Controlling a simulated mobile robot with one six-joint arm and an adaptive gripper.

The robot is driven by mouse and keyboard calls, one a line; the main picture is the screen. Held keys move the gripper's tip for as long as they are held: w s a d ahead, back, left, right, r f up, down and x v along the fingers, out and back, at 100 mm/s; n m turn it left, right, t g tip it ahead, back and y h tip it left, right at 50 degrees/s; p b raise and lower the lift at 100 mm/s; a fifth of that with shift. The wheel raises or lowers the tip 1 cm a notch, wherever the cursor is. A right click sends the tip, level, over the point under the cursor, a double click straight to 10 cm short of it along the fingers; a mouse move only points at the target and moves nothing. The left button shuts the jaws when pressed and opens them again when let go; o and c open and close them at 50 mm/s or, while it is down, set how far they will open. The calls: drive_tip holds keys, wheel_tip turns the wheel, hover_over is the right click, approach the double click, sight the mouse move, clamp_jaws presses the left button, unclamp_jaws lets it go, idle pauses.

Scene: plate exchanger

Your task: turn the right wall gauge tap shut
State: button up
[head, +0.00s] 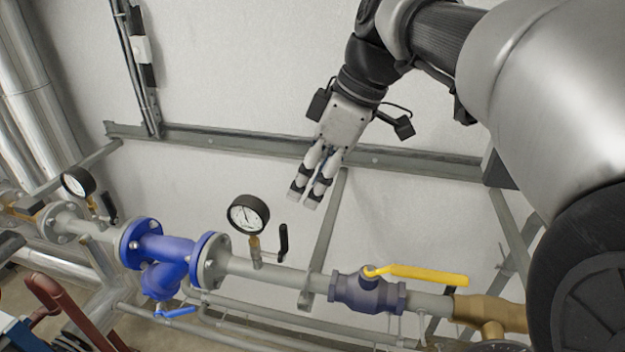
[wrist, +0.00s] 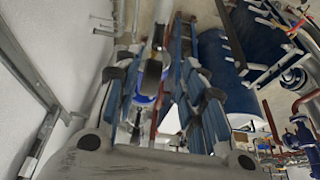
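The right wall gauge (head: 247,214) is a round black-rimmed dial on a short brass stem above the grey pipe. Its tap has a black lever handle (head: 283,240) that stands roughly upright, just right of the stem. My gripper (head: 306,198) is above and to the right of this lever, apart from it, with its fingers pointing down. In the wrist view the two fingers (wrist: 160,85) are spread with a gap between them and hold nothing. A dark rounded thing (wrist: 152,77), probably the gauge, shows in that gap. I cannot make out the lever there.
A second gauge (head: 78,182) with its own black lever is at far left. Blue flanged fitting (head: 165,255) sits between the gauges. A valve with a yellow lever (head: 415,274) is at right. A grey rail (head: 240,141) crosses the wall behind my gripper.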

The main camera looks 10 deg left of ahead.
sight(286, 226)
drive_tip(key=x, duration=1.4)
drive_tip(key=shift+w+f+b, duration=0.1)
drive_tip(key=shift+w+b, duration=0.1)
drive_tip(key=shift+b, duration=0.1)
drive_tip(key=shift+c, duration=0.6)
clamp_jaws()
